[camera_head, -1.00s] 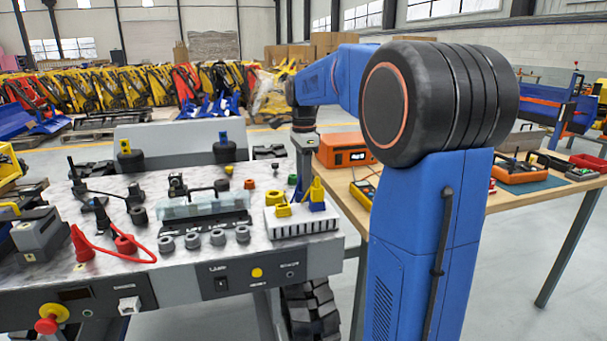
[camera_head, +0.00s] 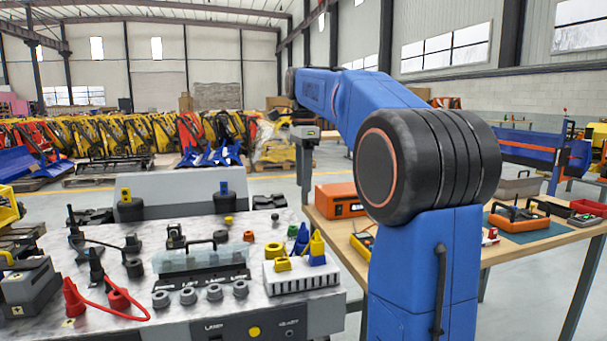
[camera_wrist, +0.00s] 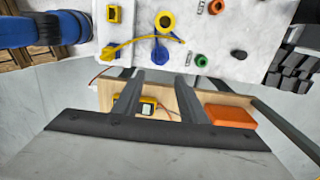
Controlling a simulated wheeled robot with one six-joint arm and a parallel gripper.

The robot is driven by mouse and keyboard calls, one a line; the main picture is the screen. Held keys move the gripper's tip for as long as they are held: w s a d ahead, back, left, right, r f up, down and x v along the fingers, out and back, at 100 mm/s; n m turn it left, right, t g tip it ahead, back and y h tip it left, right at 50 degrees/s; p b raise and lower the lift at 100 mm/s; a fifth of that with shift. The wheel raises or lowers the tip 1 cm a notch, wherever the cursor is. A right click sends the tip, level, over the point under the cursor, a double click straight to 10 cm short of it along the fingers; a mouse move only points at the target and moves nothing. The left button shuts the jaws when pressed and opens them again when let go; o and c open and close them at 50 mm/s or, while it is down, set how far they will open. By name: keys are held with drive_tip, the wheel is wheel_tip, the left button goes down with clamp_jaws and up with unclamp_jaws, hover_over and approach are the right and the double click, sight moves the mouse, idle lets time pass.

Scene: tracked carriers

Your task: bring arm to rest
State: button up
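My blue arm stands at the right of the head view, with its forearm (camera_head: 375,100) reaching up and away to the left. My gripper hangs from its far end (camera_head: 306,135), above the far right of the bench, small and partly unclear there. In the wrist view my gripper (camera_wrist: 158,78) shows two grey fingers standing well apart. Nothing is held between them; the floor and a wooden table show beyond. My gripper appears clear of the bench and the table.
A wooden table (camera_head: 335,230) at right bears an orange box (camera_head: 340,200) and a yellow meter (camera_wrist: 148,106). Open floor lies behind.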

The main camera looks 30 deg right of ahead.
drive_tip(key=shift+r, duration=0.7)
drive_tip(key=s+a+f+n+t, duration=0.1)
drive_tip(key=s+a+f+n, duration=0.45)
drive_tip(key=s, duration=0.25)
drive_tip(key=s+a+f+n+t, duration=0.2)
drive_tip(key=s+a+f+n, duration=0.35)
drive_tip(key=s, duration=0.25)
drive_tip(key=s+a+f+n+t, duration=0.1)
drive_tip(key=s+a+f+n, duration=0.1)
drive_tip(key=s+f+n, duration=0.3)
drive_tip(key=s+a+f+n, duration=0.2)
drive_tip(key=s+f+n, duration=0.3)
drive_tip(key=s+f, duration=0.4)
wheel_tip(320, 180, down, 4)
drive_tip(key=shift+a+r+t, duration=0.2)
drive_tip(key=shift+a+t, duration=0.2)
